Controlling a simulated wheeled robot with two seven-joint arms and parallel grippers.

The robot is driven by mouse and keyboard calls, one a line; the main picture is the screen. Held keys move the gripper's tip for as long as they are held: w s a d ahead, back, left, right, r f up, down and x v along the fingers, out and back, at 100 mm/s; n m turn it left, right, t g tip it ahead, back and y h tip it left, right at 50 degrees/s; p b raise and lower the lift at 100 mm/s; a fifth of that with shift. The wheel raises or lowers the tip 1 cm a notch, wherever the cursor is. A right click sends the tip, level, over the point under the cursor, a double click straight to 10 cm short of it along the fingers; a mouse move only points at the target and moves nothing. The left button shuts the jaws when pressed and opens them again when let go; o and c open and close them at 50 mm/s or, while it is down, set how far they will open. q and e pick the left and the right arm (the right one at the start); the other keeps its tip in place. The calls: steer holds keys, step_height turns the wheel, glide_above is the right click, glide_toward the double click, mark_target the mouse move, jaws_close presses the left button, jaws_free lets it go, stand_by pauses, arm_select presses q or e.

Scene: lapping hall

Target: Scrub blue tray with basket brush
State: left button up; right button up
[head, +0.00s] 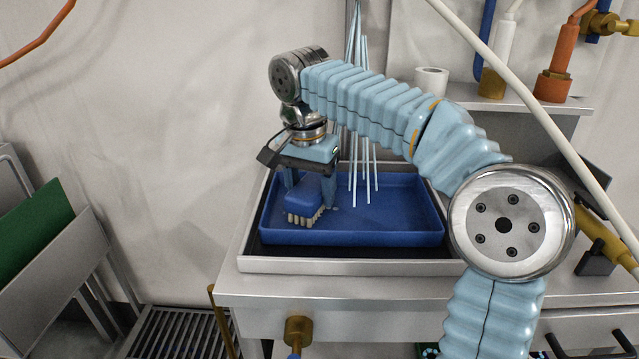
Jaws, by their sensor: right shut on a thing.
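A blue tray (395,210) lies on the counter inside a larger shallow metal-rimmed tray. My right gripper (309,184) points down over the left part of the blue tray. It is shut on a brush (309,193) with a blue body and pale bristles. The bristles face down at the tray's floor; I cannot tell for sure whether they touch it. The gripper's fingers hide part of the brush's upper side. My left gripper is not in view.
The metal-rimmed tray (350,265) surrounds the blue tray on the counter (275,292). Thin pale rods (366,130) hang down over the blue tray behind my right arm. A shelf (525,101) with a white roll (431,80) is at the back right. A floor grate (180,332) lies at lower left.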

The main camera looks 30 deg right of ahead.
steer(key=shift+w+a+r+p, duration=0.15)
steer(key=shift+w+a+p, duration=0.25)
steer(key=shift+a, duration=0.3)
steer(key=shift+f, duration=0.25)
steer(key=shift+s+d+f+b, duration=0.1)
steer(key=shift+s+d+b, duration=0.1)
steer(key=shift+s+d, duration=0.35)
steer(key=shift+s+d+f+b, duration=0.1)
steer(key=shift+s+d+b, duration=0.15)
steer(key=shift+d, duration=0.5)
steer(key=shift+s+d, duration=0.15)
steer(key=shift+d, duration=0.05)
steer(key=shift+c, duration=0.5)
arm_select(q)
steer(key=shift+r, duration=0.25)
arm_select(e)
step_height(320, 180, up, 4)
steer(key=shift+f+p, duration=0.25)
steer(key=shift+p, duration=0.95)
steer(key=shift+r, duration=0.3)
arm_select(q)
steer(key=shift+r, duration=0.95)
arm_select(e)
steer(key=shift+r, duration=1)
